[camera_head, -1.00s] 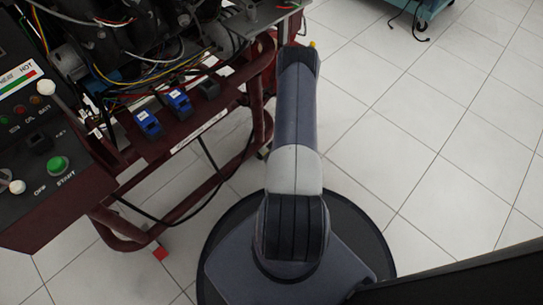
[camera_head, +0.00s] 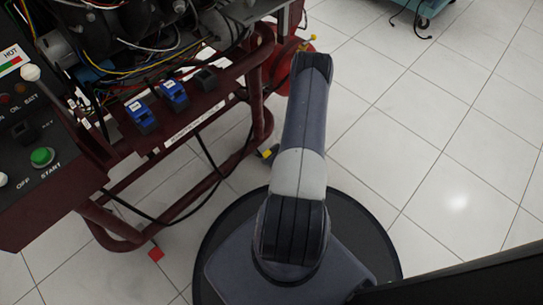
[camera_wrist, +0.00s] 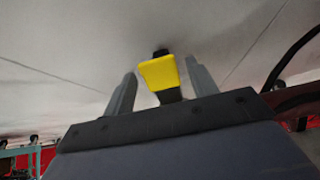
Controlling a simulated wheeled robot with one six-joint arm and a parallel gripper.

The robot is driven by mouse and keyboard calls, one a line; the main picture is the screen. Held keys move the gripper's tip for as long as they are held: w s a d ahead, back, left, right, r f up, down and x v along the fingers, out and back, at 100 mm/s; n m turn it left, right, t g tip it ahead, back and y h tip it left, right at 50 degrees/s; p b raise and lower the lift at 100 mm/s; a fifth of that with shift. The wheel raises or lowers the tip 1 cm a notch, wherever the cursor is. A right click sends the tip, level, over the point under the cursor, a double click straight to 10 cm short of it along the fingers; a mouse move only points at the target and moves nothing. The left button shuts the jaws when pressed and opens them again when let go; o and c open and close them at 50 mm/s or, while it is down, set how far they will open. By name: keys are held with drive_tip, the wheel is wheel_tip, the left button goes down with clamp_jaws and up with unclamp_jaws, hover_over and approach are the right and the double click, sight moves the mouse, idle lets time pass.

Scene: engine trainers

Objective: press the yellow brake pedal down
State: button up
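The yellow pedal (camera_wrist: 159,73) shows in the wrist view as a yellow block on a dark stem, beyond my gripper's body. My gripper (camera_wrist: 161,68) has its two grey fingers apart, one on each side of the yellow block in the picture. The gap between the fingers and the block is visible; I cannot tell how far the block is in depth. In the head view my arm hides the gripper. A small yellow patch (camera_head: 267,153) shows low beside the maroon frame; I cannot tell whether it is the same pedal.
The engine trainer's maroon frame (camera_head: 262,95) stands left of my arm, with blue connectors (camera_head: 173,93) and a control panel (camera_head: 40,170). A red round part (camera_head: 303,50) with a yellow tip is behind my arm. Tiled floor on the right is clear; a teal cart (camera_head: 425,8) is far off.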

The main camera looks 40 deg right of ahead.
drive_tip(key=shift+o, duration=0.3)
drive_tip(key=p+v, duration=0.4)
drive_tip(key=v, duration=0.6)
drive_tip(key=shift+s+r+p, duration=0.2)
drive_tip(key=shift+r+p, duration=0.15)
drive_tip(key=shift+f, duration=0.1)
drive_tip(key=b+x, duration=0.5)
drive_tip(key=x, duration=0.6)
drive_tip(key=shift+f, duration=0.15)
drive_tip(key=shift+r+p, duration=0.65)
drive_tip(key=shift+r+g+p, duration=0.15)
drive_tip(key=shift+g+p, duration=0.3)
drive_tip(key=shift+g, duration=0.25)
drive_tip(key=shift+s, duration=0.1)
